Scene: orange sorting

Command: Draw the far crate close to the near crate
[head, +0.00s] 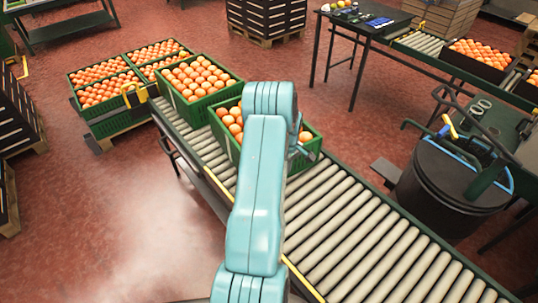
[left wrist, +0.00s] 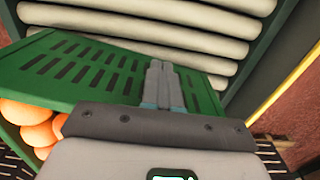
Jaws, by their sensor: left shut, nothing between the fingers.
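The far crate (head: 205,106), green and full of oranges, sits on the upper left end of the roller conveyor. The near crate (head: 308,155), also green with oranges, sits just below and right of it; my arm hides its middle. The crates look close, but I cannot tell whether they touch. My left gripper (left wrist: 158,68) is shut and empty in the left wrist view, its fingers against or just over a slotted green crate wall (left wrist: 60,72). I cannot tell which crate that is. My arm hides the fingers in the head view. My right gripper is not seen.
The conveyor rollers (head: 365,240) are bare toward the lower right. A dark bin (head: 440,190) stands on the right. A table (head: 365,30) is at the back.

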